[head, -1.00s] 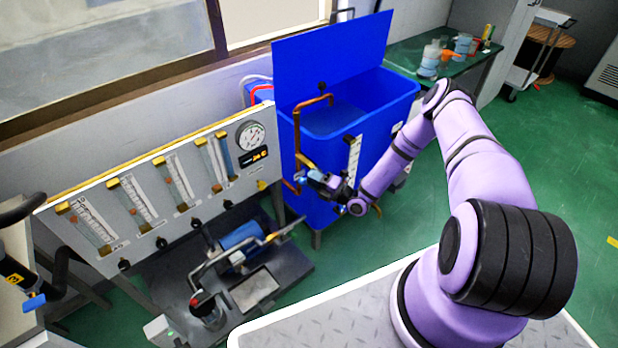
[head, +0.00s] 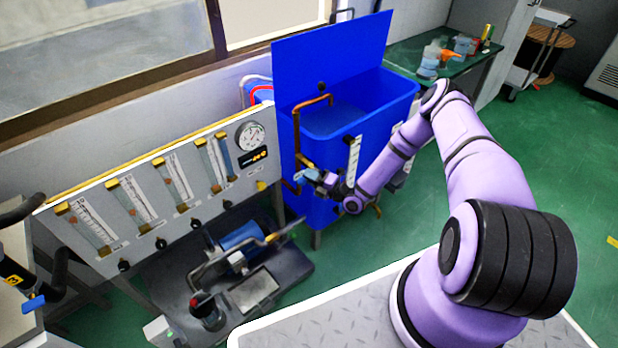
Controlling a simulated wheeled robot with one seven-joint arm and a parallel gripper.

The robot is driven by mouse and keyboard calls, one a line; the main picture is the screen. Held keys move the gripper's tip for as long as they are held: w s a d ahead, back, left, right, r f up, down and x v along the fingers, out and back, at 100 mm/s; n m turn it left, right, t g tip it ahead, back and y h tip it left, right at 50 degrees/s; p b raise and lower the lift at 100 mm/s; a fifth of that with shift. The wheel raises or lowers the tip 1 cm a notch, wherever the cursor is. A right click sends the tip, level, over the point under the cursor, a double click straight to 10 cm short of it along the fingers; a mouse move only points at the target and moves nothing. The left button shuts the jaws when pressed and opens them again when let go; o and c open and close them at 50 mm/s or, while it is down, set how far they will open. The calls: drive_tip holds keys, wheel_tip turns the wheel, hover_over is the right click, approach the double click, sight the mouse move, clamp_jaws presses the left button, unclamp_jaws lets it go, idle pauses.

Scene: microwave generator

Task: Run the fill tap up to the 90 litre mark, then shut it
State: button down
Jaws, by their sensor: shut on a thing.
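The open blue tank (head: 345,150) stands in the middle of the head view. A copper fill pipe (head: 297,130) rises on its left and bends over its rim. A white level scale (head: 353,160) is fixed upright on the tank's front; its marks are too small to read. The brass-coloured fill tap (head: 304,161) sits low on the pipe. My gripper (head: 314,175) is at the tap, shut on its light-blue handle (head: 308,172). The fingers partly hide the handle. The water level cannot be made out.
A panel (head: 150,200) with several flow tubes, a round gauge (head: 250,136) and an orange display (head: 258,154) stands left of the tank. Open green floor (head: 430,220) lies to the right.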

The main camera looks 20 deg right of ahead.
drive_tip(key=m, duration=0.1)
drive_tip(key=m+t, duration=0.1)
drive_tip(key=r+m, duration=0.1)
drive_tip(key=shift+s+a+m, duration=0.25)
drive_tip(key=shift+a+m, duration=0.05)
drive_tip(key=shift+a, duration=0.05)
drive_tip(key=c, duration=1.2)
unclamp_jaws()
drive_tip(key=shift+a, duration=0.1)
drive_tip(key=shift+t, duration=0.3)
drive_tip(key=v, duration=1.1)
